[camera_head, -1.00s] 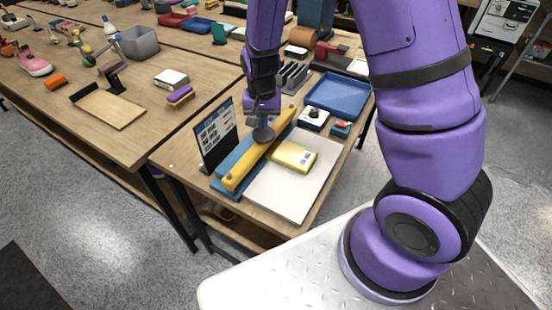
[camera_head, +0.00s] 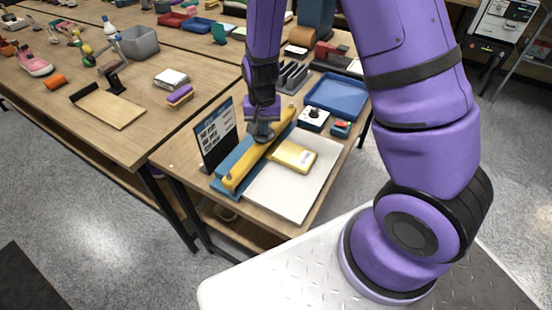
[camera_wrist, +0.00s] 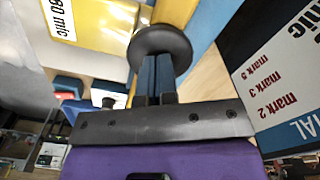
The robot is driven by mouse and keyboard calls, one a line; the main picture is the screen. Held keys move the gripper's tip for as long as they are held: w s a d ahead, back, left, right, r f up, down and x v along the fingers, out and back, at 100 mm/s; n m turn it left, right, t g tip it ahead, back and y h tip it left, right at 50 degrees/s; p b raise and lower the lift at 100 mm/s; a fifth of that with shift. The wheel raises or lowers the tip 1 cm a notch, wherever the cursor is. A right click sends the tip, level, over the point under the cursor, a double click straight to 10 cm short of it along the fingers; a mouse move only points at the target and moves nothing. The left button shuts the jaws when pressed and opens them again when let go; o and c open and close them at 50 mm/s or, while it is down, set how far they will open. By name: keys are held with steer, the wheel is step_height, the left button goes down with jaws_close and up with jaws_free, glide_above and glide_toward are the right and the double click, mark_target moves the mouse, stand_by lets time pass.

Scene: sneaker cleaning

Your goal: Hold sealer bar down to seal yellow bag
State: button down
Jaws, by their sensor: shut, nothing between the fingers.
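The sealer has a blue base (camera_head: 224,186) and a long yellow bar (camera_head: 240,172), with a dark round pad (camera_head: 263,139) at about its middle. In the wrist view the pad (camera_wrist: 162,42) lies right at my fingertips. My gripper (camera_head: 263,128) is shut and empty, pointing down onto the pad; its fingers (camera_wrist: 152,68) appear to touch it, though exact contact is hard to tell. The yellow bag (camera_head: 292,156) with a white label lies flat on the right of the bar, its edge close to it. It also shows in the wrist view (camera_wrist: 100,22). The seam under the bar is hidden.
A white board (camera_head: 290,198) lies under the bag. A dark sign (camera_head: 215,140) stands upright left of the sealer. A small device with a black knob (camera_head: 313,117), a red button box (camera_head: 341,128) and a blue tray (camera_head: 338,96) are behind to the right.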

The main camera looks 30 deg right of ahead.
steer(key=shift+f, duration=1.45)
steer(key=shift+s+f, duration=0.1)
steer(key=shift+f, duration=0.05)
stand_by(1.3)
steer(key=shift+r, duration=4.1)
